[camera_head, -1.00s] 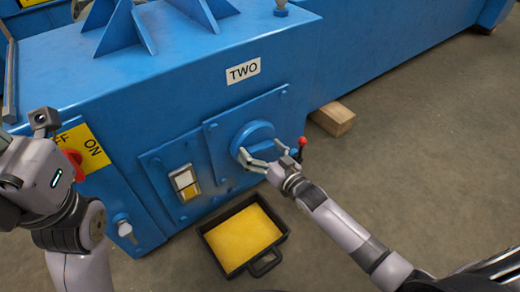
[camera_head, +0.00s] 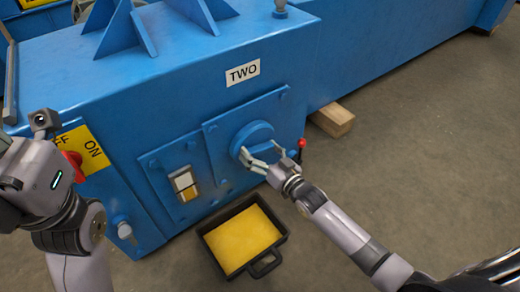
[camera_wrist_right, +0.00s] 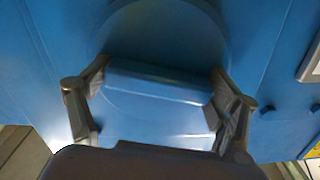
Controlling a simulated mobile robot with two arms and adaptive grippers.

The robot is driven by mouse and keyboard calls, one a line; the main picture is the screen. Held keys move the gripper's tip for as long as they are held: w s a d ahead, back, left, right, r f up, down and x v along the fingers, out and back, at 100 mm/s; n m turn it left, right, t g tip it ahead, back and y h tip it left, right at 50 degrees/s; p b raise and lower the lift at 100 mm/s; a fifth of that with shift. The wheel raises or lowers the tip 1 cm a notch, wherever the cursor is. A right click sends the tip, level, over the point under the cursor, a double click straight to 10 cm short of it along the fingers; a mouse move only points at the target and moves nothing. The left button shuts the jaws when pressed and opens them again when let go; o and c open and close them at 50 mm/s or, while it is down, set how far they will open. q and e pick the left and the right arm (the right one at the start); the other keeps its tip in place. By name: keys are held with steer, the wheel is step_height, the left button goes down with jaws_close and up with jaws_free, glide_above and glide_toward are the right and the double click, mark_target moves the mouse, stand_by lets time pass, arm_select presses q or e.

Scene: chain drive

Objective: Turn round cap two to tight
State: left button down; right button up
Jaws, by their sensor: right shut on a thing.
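The blue round cap (camera_head: 252,135) sits on a raised plate on the blue housing, below the label "TWO" (camera_head: 243,72). A straight grip bar crosses the cap's face. My right gripper (camera_head: 264,154) is at the cap and shut on this bar. In the right wrist view the cap (camera_wrist_right: 160,30) fills the middle, and the two fingers of the gripper (camera_wrist_right: 158,100) stand at either end of the bar. The cap's lower right part is partly hidden by the gripper in the head view. My left gripper (camera_head: 30,165) is at the left edge; its fingers are not clearly seen.
A black tray with yellow contents (camera_head: 205,248) lies on the floor below the cap. A lever with a red knob (camera_head: 301,144) is close right of my right gripper. A switch box (camera_head: 185,184) is left of the cap. A wooden block (camera_head: 334,119) lies at right.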

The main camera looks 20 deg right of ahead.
steer(key=shift+w+r, duration=0.15)
steer(key=shift+r, duration=0.05)
steer(key=shift+c, duration=0.7)
